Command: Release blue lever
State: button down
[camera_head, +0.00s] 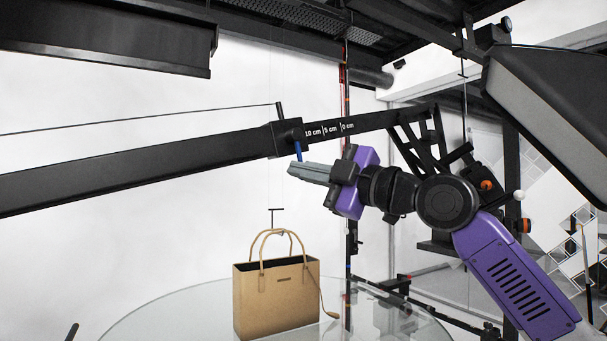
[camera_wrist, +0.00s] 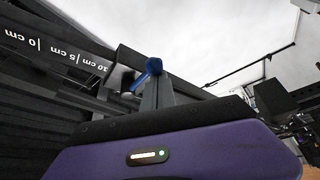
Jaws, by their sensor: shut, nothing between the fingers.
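The blue lever (camera_head: 298,150) hangs from the underside of a black clamp block (camera_head: 287,137) on the long black beam. In the wrist view the blue lever (camera_wrist: 149,72) shows right at the tip of my fingers. My gripper (camera_head: 291,169) points left at the lever, with its fingers together and nothing visible between them. In the wrist view my gripper (camera_wrist: 155,84) partly covers the lever's surroundings. The fingertips are very close to the lever; I cannot tell whether they touch it.
The black beam (camera_head: 140,165) with a centimetre scale runs across above my gripper. A brown handbag (camera_head: 277,297) stands on a round glass turntable (camera_head: 160,318) below. A black softbox lamp (camera_head: 555,110) is at the upper right. The space left of my gripper under the beam looks free.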

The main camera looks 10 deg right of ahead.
jog(key=shift+w+d+r, duration=0.1)
jog(key=shift+w+d, duration=0.2)
jog(key=shift+d, duration=0.7)
jog(key=shift+a, duration=0.1)
jog(key=s+d+b, duration=0.1)
jog(key=s+d, duration=0.2)
jog(key=s, duration=0.6)
dwell(0.7)
